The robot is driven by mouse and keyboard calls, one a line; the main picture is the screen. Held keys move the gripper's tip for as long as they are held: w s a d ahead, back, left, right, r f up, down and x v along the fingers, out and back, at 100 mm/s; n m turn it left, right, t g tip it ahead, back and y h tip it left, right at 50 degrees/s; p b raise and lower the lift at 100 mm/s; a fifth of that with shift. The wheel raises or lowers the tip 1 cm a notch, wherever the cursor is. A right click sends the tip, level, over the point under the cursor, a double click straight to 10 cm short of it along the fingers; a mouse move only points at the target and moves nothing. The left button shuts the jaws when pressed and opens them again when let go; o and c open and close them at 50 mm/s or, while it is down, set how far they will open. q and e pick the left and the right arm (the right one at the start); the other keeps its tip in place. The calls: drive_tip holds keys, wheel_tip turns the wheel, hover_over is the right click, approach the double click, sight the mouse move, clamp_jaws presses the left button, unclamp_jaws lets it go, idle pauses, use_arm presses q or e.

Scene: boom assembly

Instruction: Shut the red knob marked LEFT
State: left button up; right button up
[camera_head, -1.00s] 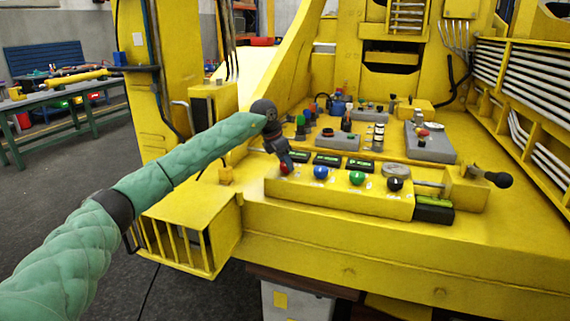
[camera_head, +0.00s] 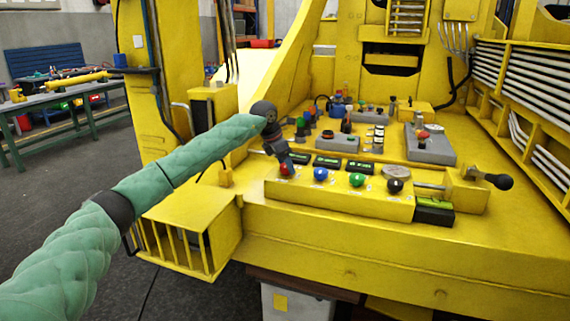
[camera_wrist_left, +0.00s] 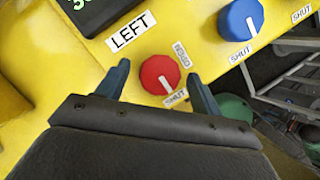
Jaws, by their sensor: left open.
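The red knob (camera_wrist_left: 160,75) sits on the yellow panel beside a white LEFT label (camera_wrist_left: 131,31). In the left wrist view its white line points down and right, toward the SHUT label (camera_wrist_left: 176,97); an OPEN label (camera_wrist_left: 181,54) is above right. My left gripper (camera_wrist_left: 158,70) is open, one finger on each side of the knob in that view, with gaps showing. In the head view the left gripper (camera_head: 286,160) is just above the red knob (camera_head: 284,169), which shows below it. My right gripper is not in view.
A blue knob (camera_head: 320,174), a green knob (camera_head: 357,180) and a black knob (camera_head: 394,186) continue the row to the right. Small green displays (camera_head: 326,161) are behind them. A black-handled lever (camera_head: 498,181) sticks out at the panel's right end.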

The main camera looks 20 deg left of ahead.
use_arm(q)
drive_tip(key=b+v, duration=0.1)
drive_tip(key=v, duration=0.6)
drive_tip(key=shift+r, duration=0.3)
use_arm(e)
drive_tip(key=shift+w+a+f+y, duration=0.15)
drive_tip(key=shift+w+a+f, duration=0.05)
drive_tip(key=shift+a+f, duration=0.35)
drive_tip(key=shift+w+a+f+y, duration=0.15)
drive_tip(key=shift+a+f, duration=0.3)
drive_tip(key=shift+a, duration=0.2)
use_arm(q)
drive_tip(key=shift+a, duration=0.1)
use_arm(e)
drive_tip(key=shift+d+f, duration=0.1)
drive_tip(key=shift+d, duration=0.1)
